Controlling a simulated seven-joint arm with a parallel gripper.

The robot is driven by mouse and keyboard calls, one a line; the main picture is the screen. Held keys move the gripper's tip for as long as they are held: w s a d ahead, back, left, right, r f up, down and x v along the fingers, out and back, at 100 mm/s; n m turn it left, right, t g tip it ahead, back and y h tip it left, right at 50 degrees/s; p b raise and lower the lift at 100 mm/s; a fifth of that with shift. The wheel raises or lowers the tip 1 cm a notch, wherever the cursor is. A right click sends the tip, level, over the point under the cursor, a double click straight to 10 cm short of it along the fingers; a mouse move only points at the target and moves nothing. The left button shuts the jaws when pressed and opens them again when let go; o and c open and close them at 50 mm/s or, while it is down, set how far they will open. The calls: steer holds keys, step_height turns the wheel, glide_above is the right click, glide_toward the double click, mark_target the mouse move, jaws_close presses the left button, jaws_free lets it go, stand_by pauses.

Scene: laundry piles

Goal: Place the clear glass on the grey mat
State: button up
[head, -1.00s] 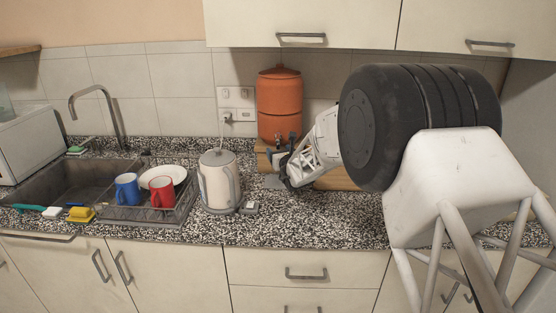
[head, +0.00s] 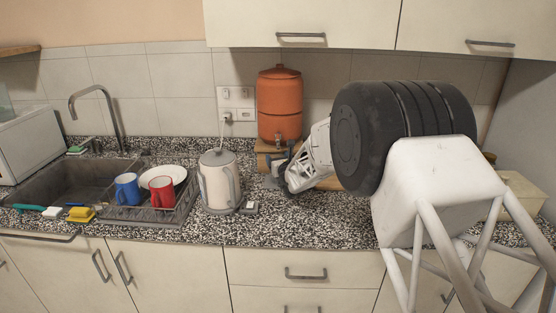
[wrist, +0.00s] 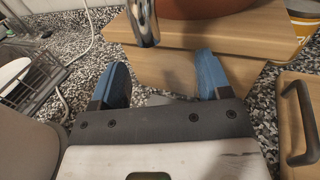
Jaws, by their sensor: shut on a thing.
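My gripper (head: 285,175) is low over the counter, in front of the orange dispenser's stand and right of the kettle. In the wrist view its two blue fingertips (wrist: 166,82) stand apart, shut on the clear glass, whose outline I can hardly make out between them. Whether the glass touches the mat is hidden.
The orange dispenser (head: 279,105) stands on a wooden stand (wrist: 200,38); its metal tap (wrist: 143,22) hangs close ahead of the fingers. The kettle (head: 219,182) is to the left, then the dish rack (head: 170,215) with a red mug (head: 161,192) and blue mug (head: 127,189).

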steer(key=shift+f, duration=0.15)
steer(key=o, duration=1)
steer(key=shift+v, duration=6)
